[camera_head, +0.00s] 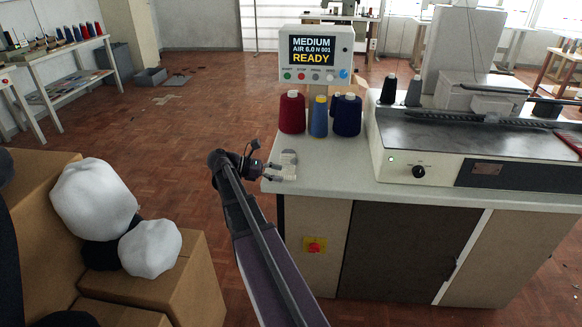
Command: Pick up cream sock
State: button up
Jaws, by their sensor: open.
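My gripper (284,168) is open at the left end of the white-topped machine table (345,172), with its fingers pointing right over the table's edge. A small pale grey-cream piece (289,157) shows at the upper fingertip. I cannot tell whether it is a sock or part of the finger. No cream sock can be made out with certainty. Two rounded white bundles, a larger one (93,200) and a smaller one (150,248), rest on cardboard boxes at the left, well apart from my gripper. Whether they are cloth is unclear.
Red (292,113), blue (318,117) and navy (347,116) thread cones stand behind my gripper, below a display (316,52) reading READY. The buttonhole machine (450,150) fills the table's right. Cardboard boxes (190,285) crowd the left. Open wooden floor lies behind.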

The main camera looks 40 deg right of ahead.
jog(key=shift+x, duration=1.15)
jog(key=shift+c, duration=0.2)
grip_shut()
